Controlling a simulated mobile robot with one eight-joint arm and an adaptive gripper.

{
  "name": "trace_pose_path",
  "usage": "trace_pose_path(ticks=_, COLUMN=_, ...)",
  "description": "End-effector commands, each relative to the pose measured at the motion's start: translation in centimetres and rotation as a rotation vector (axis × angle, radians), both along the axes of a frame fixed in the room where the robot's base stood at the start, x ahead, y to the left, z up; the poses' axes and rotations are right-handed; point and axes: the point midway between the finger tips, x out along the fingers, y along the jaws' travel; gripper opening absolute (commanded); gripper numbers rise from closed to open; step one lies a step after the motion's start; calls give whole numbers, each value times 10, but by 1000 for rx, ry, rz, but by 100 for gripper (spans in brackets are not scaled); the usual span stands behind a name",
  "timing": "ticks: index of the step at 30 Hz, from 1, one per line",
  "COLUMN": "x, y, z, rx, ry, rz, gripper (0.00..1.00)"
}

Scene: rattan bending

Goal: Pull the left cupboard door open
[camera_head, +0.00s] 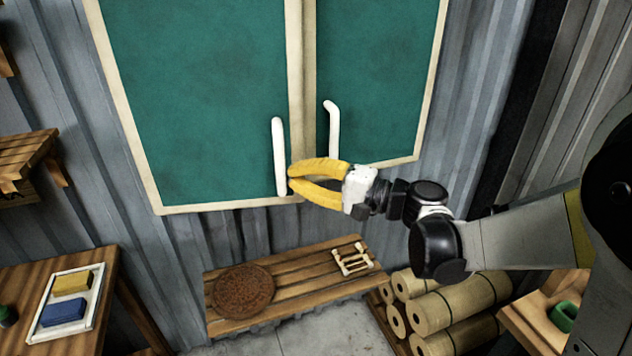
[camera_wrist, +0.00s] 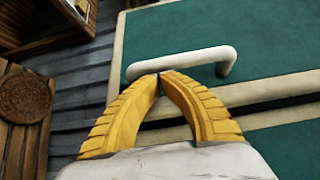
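The left cupboard door (camera_head: 200,90) is a green panel in a beige frame. It looks shut or nearly shut, and a dark seam shows beside it in the wrist view. Its white bar handle (camera_head: 279,150) is upright near the inner edge; it also shows in the wrist view (camera_wrist: 195,57). My gripper (camera_head: 289,178) has yellow curved fingers beside the handle's lower part. In the wrist view my gripper (camera_wrist: 161,75) has its tips nearly together, overlapping the handle's near edge. The fingers do not straddle the bar. Whether the tips touch the handle is unclear.
The right door (camera_head: 385,80) has its own white handle (camera_head: 332,130) close behind my gripper. Below is a low wooden bench (camera_head: 300,282) with a round woven mat (camera_head: 243,290). Rolled bundles (camera_head: 450,305) lie at lower right. A table with a tray (camera_head: 45,320) stands at left.

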Motion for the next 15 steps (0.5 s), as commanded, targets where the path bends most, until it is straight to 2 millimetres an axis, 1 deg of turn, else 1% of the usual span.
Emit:
trace_pose_path(ticks=1, x=3, y=6, z=-1, rx=0, ry=0, rz=1, gripper=0)
trace_pose_path(ticks=3, x=5, y=11, z=-1, rx=0, ry=0, rz=1, gripper=0)
trace_pose_path(ticks=6, x=7, y=16, z=0, rx=0, ry=1, rz=1, gripper=0)
trace_pose_path(ticks=15, x=7, y=18, z=0, rx=1, ry=0, rz=5, gripper=0)
